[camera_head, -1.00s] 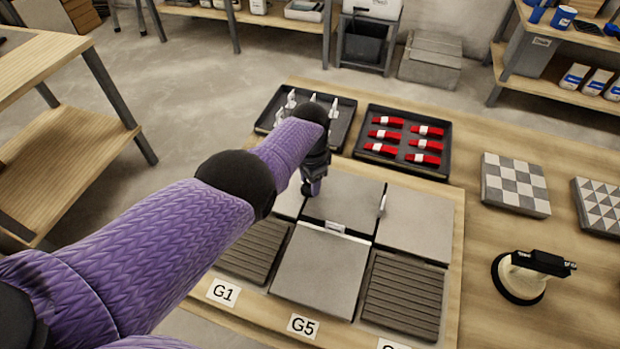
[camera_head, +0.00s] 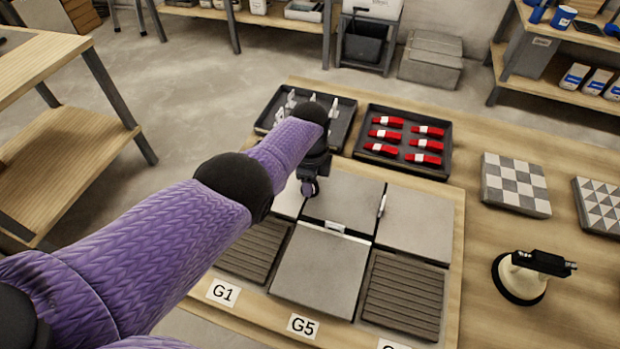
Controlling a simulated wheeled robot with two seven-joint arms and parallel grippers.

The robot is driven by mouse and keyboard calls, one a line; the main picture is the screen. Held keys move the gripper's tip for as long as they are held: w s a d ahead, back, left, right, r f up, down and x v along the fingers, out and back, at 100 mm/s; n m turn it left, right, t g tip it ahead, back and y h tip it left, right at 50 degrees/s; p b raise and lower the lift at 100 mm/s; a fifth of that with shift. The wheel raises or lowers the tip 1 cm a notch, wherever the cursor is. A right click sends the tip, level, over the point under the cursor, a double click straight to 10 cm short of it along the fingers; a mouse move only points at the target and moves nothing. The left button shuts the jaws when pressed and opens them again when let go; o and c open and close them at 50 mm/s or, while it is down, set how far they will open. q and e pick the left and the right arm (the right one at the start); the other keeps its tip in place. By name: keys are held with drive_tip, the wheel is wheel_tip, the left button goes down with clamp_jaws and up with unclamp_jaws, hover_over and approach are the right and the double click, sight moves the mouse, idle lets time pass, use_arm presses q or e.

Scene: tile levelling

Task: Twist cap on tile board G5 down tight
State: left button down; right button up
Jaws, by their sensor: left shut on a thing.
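The tile board (camera_head: 455,290) lies on the bench, with white labels G1 (camera_head: 223,292) and G5 (camera_head: 303,325) along its front edge. Smooth grey tiles and ribbed dark tiles lie on it. My left gripper (camera_head: 310,188) points down at the seam between the back left tile (camera_head: 288,200) and the back middle tile (camera_head: 343,198). It is shut on a small cap there, mostly hidden by the fingers and wrist. A pale clip (camera_head: 382,204) stands in the seam to the right. Another light clip (camera_head: 336,227) sits at the back edge of the front middle tile (camera_head: 320,268). My right gripper is not in view.
Behind the board are a dark tray with pale clips (camera_head: 345,125) and a dark tray (camera_head: 399,170) with several red pieces. To the right lie a checkered tile (camera_head: 515,184), a triangle-patterned tile (camera_head: 600,205) and a suction lifter (camera_head: 522,278). Bench between them is clear.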

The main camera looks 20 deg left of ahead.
use_arm(q)
drive_tip(key=shift+m, duration=0.5)
drive_tip(key=shift+c, duration=1.3)
unclamp_jaws()
wheel_tip(320, 180, up, 9)
drive_tip(key=p, duration=0.7)
drive_tip(key=shift+r, duration=0.55)
drive_tip(key=shift+f, duration=0.1)
